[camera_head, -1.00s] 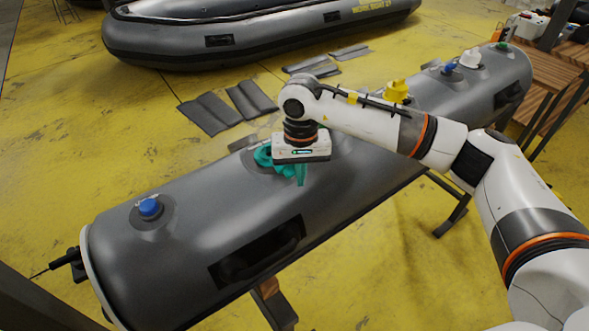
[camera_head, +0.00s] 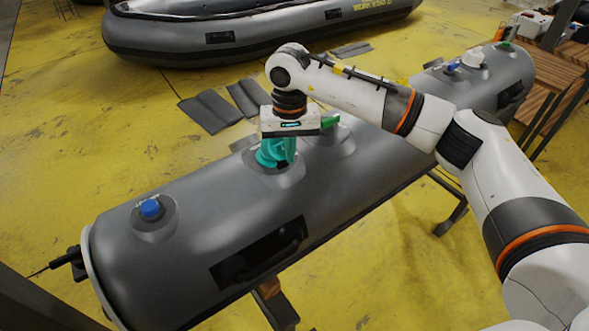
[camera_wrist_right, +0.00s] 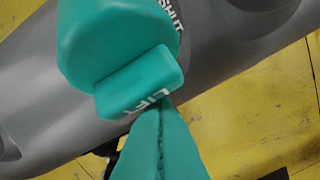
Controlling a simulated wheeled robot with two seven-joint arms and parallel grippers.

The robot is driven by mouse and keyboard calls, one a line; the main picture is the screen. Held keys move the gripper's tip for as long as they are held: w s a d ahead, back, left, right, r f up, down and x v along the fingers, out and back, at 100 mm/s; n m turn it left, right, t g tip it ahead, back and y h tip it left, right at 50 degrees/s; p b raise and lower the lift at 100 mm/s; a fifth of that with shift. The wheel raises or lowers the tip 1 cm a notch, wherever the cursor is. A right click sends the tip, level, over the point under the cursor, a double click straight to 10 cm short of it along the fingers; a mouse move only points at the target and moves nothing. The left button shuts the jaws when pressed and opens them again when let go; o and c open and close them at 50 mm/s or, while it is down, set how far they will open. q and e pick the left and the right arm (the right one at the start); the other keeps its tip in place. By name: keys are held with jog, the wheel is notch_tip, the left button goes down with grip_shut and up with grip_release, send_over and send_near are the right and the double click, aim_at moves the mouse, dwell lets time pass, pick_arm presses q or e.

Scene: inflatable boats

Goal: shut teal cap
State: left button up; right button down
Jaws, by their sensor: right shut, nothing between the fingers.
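The teal cap (camera_head: 266,157) is on a valve on top of the grey tube (camera_head: 190,240), partly hidden under my right gripper (camera_head: 284,158). In the right wrist view the teal cap (camera_wrist_right: 105,45) fills the upper middle, with a tab marked LIFT toward my fingers. My right gripper also shows there (camera_wrist_right: 157,112), its teal fingers shut together and empty, tips at the tab's edge. Whether they touch it, and whether the cap is fully seated, I cannot tell. My left gripper is not in view.
A blue cap (camera_head: 150,208) sits near the tube's left end. A green piece (camera_head: 330,121) shows just right of my gripper. Blue, white and green caps are at the tube's far end. A grey boat (camera_head: 250,35) and grey pads (camera_head: 210,113) lie behind on the yellow floor.

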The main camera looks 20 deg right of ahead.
aim_at(281, 142)
jog(key=shift+w+a+r, duration=0.2)
jog(key=shift+w+r, duration=0.3)
jog(key=shift+w, duration=0.15)
jog(key=shift+w+a+r+b, duration=0.1)
jog(key=shift+w+a+b, duration=0.1)
jog(key=shift+w, duration=0.3)
jog(key=shift+w+a+b, duration=0.15)
jog(key=shift+w, duration=0.3)
jog(key=shift+w+a, duration=0.2)
jog(key=shift+w, duration=0.4)
jog(key=shift+w+a+f+b, duration=0.15)
jog(key=shift+w, duration=0.3)
jog(key=shift+w+a+f+b, duration=0.1)
jog(key=shift+w+a+b, duration=0.05)
jog(key=shift+w, duration=0.25)
jog(key=shift+w+b, duration=0.2)
jog(key=shift+b, duration=0.1)
